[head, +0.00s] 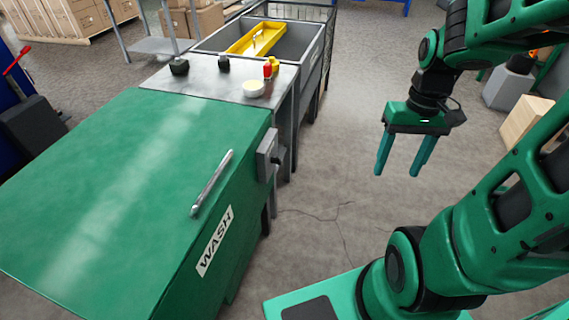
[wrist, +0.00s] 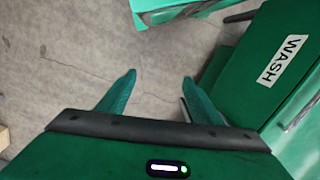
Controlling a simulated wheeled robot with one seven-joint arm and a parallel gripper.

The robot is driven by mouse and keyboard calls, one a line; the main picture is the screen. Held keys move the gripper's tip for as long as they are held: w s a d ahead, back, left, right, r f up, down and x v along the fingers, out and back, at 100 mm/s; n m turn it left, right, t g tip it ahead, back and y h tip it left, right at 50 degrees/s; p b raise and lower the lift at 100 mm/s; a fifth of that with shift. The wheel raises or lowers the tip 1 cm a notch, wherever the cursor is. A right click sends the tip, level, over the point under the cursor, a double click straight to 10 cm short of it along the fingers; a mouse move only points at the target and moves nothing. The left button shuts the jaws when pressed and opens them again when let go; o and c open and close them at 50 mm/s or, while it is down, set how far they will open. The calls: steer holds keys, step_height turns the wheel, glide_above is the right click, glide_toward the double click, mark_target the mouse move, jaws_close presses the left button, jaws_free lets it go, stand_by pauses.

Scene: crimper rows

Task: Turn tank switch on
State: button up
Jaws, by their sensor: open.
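The tank is a large green box labelled WASH (head: 120,190) at the left of the head view, with a metal handle (head: 211,183) on its lid. A small grey switch box (head: 267,155) with a dark knob is fixed at its far right corner. I cannot tell the knob's setting. The WASH label of the tank (wrist: 284,60) also shows at the right of the wrist view. My gripper (head: 398,170) is open and empty, pointing down over bare floor, well to the right of the switch and apart from it. The switch is not visible in the wrist view.
Behind the tank stands a grey table (head: 215,84) with small bottles and a white round dish (head: 254,88). Beyond is a grey sink (head: 305,45) with a yellow tray (head: 257,38). Wooden boxes (head: 524,122) stand at the right. Floor between tank and gripper is clear.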

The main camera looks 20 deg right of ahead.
steer(key=w+a+f+n+y, duration=0.1)
steer(key=w+f+n+y, duration=0.2)
steer(key=w+f, duration=0.55)
steer(key=t+y, duration=1.1)
glide_toward(281, 162)
steer(key=x, duration=0.9)
steer(key=shift+s+a+r, duration=0.15)
steer(key=shift+a, duration=0.05)
